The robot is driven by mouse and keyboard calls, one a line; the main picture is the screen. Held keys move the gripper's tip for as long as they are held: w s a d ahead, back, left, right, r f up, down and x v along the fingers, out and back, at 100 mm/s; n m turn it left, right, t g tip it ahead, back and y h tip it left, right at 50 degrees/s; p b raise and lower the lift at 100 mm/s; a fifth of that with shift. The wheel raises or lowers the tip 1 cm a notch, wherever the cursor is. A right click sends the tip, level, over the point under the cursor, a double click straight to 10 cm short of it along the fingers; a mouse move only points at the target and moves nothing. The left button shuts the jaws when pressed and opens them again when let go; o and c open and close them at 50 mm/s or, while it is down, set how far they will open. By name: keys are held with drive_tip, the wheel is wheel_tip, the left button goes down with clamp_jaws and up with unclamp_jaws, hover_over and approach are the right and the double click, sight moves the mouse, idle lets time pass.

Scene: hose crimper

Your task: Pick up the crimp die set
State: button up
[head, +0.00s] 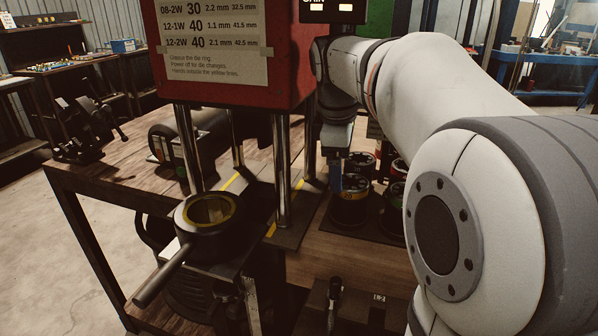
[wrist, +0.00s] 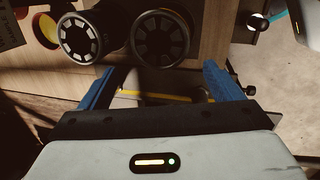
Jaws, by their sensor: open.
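Several crimp die sets stand on a dark mat at the right of the bench in the head view. They are black round pieces, one with a yellow band (head: 350,212) at the front, one behind it (head: 361,163) and one to the right (head: 396,197). In the wrist view, one die set with pale segments (wrist: 80,37) and one with dark segments (wrist: 160,38) lie beyond the fingertips. My gripper (head: 343,182) has blue fingers, close to the front die set in the head view; contact cannot be told. In the wrist view my gripper (wrist: 162,76) is open, with nothing held between its fingers.
The red crimper (head: 240,85) stands on steel posts left of my gripper. A black ring with a handle (head: 208,213) sits at its base. A vise (head: 88,130) is at the far left. My arm hides the bench's right side.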

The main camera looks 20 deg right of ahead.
sight(359, 172)
drive_tip(key=w+d+f+n+g+h+b, duration=0.1)
drive_tip(key=w+d+f+n+b, duration=0.1)
drive_tip(key=w+d+n+b, duration=0.6)
drive_tip(key=b+x, duration=0.1)
drive_tip(key=x, duration=0.1)
drive_tip(key=b+x, duration=0.1)
drive_tip(key=x, duration=0.1)
drive_tip(key=b+x, duration=0.1)
drive_tip(key=x, duration=0.2)
drive_tip(key=shift+w+a, duration=0.2)
drive_tip(key=shift+w, duration=0.1)
drive_tip(key=shift+c, duration=0.6)
drive_tip(key=shift+r, duration=0.1)
drive_tip(key=c, duration=1.4)
